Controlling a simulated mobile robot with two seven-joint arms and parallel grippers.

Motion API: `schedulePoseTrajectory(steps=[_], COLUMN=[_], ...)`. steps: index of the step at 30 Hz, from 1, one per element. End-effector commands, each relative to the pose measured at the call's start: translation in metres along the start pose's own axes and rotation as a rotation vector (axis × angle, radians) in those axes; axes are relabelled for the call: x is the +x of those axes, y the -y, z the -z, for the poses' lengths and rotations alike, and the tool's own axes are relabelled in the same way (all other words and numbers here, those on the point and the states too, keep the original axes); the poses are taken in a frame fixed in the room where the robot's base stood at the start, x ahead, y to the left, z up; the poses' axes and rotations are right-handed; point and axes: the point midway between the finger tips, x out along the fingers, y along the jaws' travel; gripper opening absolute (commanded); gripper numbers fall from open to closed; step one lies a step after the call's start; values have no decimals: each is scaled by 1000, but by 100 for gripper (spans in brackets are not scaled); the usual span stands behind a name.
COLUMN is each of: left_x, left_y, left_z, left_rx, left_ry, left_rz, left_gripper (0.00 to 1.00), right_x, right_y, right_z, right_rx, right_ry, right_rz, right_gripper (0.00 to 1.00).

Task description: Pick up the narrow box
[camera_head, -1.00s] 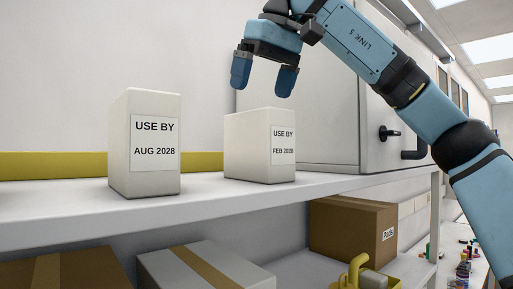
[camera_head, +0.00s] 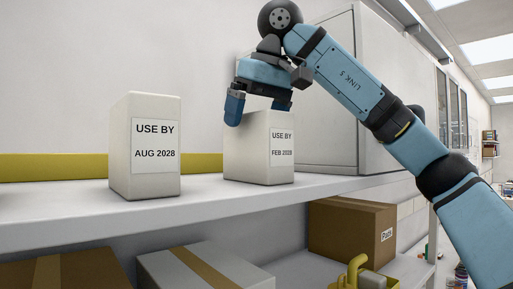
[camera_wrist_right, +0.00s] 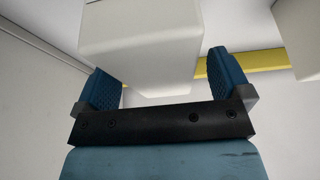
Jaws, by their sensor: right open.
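Two white boxes stand upright on the shelf: one labelled AUG 2028 (camera_head: 145,180) at left, one labelled FEB 2028 (camera_head: 258,170) to its right. They look similar in width, so I cannot tell for sure which is the narrow one. My right gripper (camera_head: 258,106) is open and points down at the top of the FEB 2028 box, one fingertip at each side of it. In the right wrist view, that box (camera_wrist_right: 140,45) lies between the spread fingers, with a gap visible at the right finger. My left gripper is not in view.
A large pale cabinet (camera_head: 325,90) stands on the shelf (camera_head: 60,215) just behind and right of the FEB 2028 box. A yellow strip (camera_head: 50,167) runs along the wall. Cardboard boxes (camera_head: 345,232) sit on the level below. The shelf between the two white boxes is clear.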

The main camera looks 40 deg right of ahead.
Motion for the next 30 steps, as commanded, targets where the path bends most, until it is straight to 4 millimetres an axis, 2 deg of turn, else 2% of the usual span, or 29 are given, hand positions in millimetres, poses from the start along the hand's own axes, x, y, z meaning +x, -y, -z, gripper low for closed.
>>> schedulePoseTrajectory(steps=[21, 30], left_x=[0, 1], left_y=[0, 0], left_z=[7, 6], left_rx=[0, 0], left_ry=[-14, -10], left_rz=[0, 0], left_gripper=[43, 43], right_x=[5, 5], right_y=[0, 0], right_z=[-2, -2], right_rx=[0, 0], right_ry=[1, 1], right_rz=[0, 0], right_gripper=[96, 27])
